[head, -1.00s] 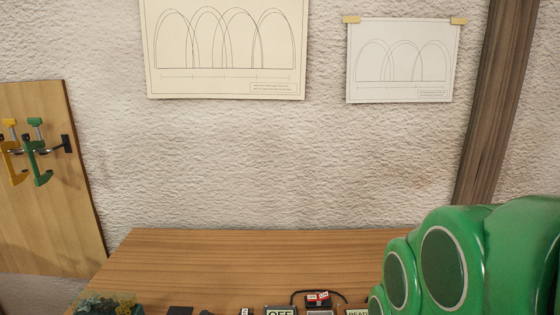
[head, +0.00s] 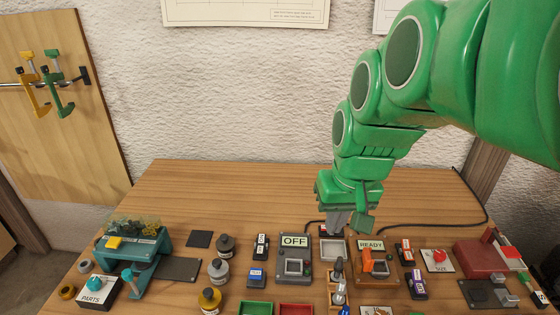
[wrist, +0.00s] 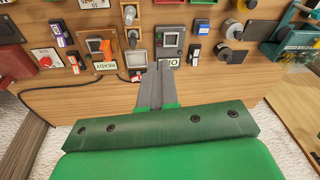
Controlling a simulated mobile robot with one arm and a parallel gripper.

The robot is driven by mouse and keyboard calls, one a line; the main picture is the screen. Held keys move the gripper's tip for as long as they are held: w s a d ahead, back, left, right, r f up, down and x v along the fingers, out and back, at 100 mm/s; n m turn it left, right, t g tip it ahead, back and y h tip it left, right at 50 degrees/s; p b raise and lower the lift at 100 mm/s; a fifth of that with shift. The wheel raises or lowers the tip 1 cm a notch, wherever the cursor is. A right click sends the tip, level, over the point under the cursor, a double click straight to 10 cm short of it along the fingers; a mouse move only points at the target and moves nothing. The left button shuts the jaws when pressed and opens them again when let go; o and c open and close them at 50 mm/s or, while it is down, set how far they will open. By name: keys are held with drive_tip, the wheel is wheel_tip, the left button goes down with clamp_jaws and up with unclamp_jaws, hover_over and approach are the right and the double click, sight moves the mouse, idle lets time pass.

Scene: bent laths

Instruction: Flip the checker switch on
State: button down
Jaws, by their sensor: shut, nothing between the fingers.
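A grey box with an OFF sign (head: 294,240) stands in the middle of the bench and has a square framed part on its front. It also shows in the wrist view (wrist: 170,42), where my fingers cover part of its sign. Right of it, a wooden block with a READY sign (head: 371,245) carries an orange lever-like part (head: 375,262); this part also shows in the wrist view (wrist: 96,46). I cannot tell which one is the checker. My gripper (head: 337,228) is shut and empty, behind and between the two, apart from both. In the wrist view its fingertips (wrist: 156,72) point toward the OFF box.
A light square tray (head: 334,249) lies below my gripper. A teal machine (head: 135,250) and a PARTS box (head: 97,291) stand left. The rear bench strip is mostly clear.

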sight(262, 237)
drive_tip(key=w+a+r+n+t+y, duration=0.15)
drive_tip(key=w+a+r, duration=0.25)
drive_tip(key=w+a, duration=0.55)
drive_tip(key=w+a+f+m+t+h, duration=0.1)
drive_tip(key=a+f+m, duration=0.1)
drive_tip(key=f, duration=0.6)
drive_tip(key=w+a+f+m+t+h, duration=0.1)
drive_tip(key=a+f+h, duration=0.1)
drive_tip(key=a+f, duration=0.3)
wheel_tip(262, 237, down, 4)
drive_tip(key=shift+w+r+m, duration=0.1)
drive_tip(key=shift+w+m, duration=0.2)
drive_tip(key=shift+m, duration=0.05)
drive_tip(key=x, duration=1.4)
drive_tip(key=shift+s, duration=0.1)
